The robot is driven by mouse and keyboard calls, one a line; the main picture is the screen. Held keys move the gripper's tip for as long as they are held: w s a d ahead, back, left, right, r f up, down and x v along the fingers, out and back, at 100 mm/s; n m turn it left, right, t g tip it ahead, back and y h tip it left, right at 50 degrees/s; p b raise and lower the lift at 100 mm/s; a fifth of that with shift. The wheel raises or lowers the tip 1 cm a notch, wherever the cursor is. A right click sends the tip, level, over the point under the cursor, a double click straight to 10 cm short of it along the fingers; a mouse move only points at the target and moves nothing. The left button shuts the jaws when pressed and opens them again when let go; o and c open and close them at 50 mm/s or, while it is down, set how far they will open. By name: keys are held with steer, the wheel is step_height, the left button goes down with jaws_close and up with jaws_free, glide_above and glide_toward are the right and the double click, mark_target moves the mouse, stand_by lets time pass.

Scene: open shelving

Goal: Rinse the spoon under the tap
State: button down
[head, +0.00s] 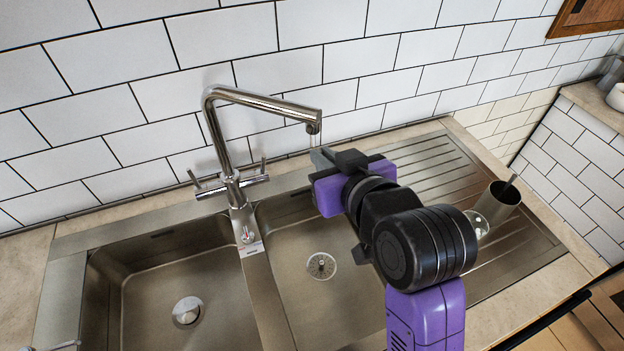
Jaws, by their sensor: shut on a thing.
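The chrome tap (240,100) stands behind the divider between two sink basins, its spout turned over the right basin (290,240). A thin line below the spout mouth looks like running water, but it is too fine to be sure. My gripper (333,160) is just below and slightly right of the spout mouth. It is shut on the spoon (318,160), of which only a small grey part shows at the gripper's left side, under the spout. The rest of the spoon is hidden by my gripper and arm.
The left basin (165,280) is empty. A ribbed drainboard (450,180) lies to the right, holding a metal cup (497,202) with a utensil in it and a glass (478,225). A tiled wall (330,60) stands close behind the tap.

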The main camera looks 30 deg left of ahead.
steer(key=s+d+p, duration=0.1)
steer(key=s+d, duration=0.3)
steer(key=s, duration=0.2)
steer(key=shift+s+d+p, duration=0.15)
steer(key=shift+s+p, duration=0.05)
steer(key=shift+p, duration=0.2)
stand_by(0.3)
steer(key=shift+r, duration=0.1)
stand_by(1.0)
steer(key=s+d+r+p, duration=0.2)
steer(key=s+r+p, duration=0.2)
steer(key=shift+d, duration=0.4)
steer(key=shift+s+f, duration=0.1)
stand_by(0.7)
